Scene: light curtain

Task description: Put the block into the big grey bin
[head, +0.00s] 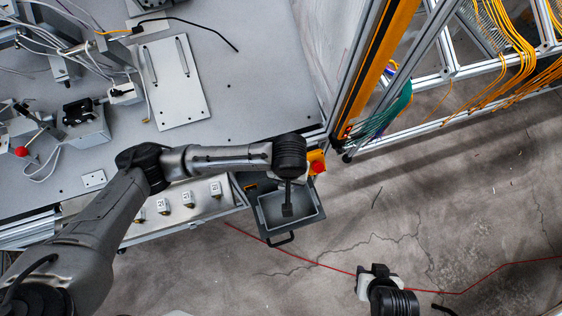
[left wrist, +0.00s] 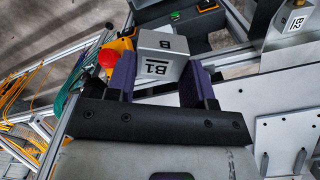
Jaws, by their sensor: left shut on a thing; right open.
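The grey bin (head: 264,225) hangs at the corner of the table in the head view, open at the top, with a black handle. A dark shape inside it may be a shadow; I cannot tell. In the head view the left wrist is above the bin's upper edge and hides the fingers and block. My right gripper (head: 372,277) is open and empty, over the floor.
A red button (head: 318,168) on a yellow housing sits beside the bin. Several small labelled blocks (head: 188,200) stand on a shelf (head: 176,226) left of the bin. A yellow-black post (head: 378,62) rises at the upper right. Open floor (head: 440,215) lies to the right.

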